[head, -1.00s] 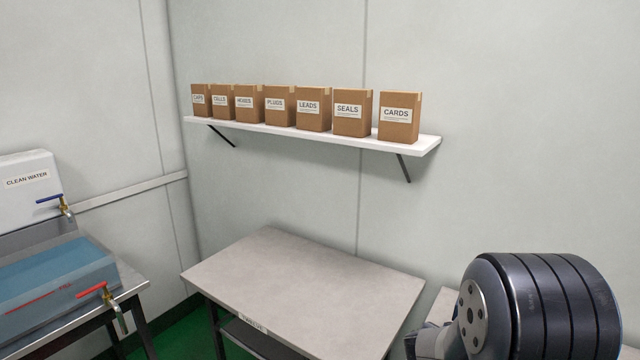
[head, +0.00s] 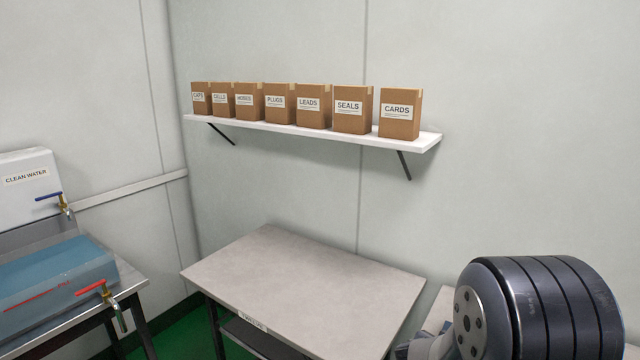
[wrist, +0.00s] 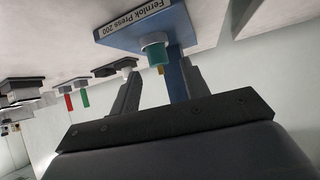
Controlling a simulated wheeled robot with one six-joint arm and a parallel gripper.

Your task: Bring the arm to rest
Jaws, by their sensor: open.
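My gripper (wrist: 158,73) shows in the wrist view, its two grey fingers spread apart with nothing held between them. Beyond the fingers stands a blue press (wrist: 150,27) labelled "Fernlok Press 200", with a teal round part (wrist: 155,47) seen in line with the gap. The wrist picture looks upside down, with the pale bench top (wrist: 60,30) along its upper side. In the head view only a dark ribbed link of my arm shows at the lower right; the gripper itself is out of that view.
Several devices, with red (wrist: 69,102) and green (wrist: 85,98) parts among them, stand left in the wrist view. In the head view, an empty grey table (head: 310,285) is at centre, a shelf (head: 300,133) of labelled boxes above, and a water tank (head: 25,190) left.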

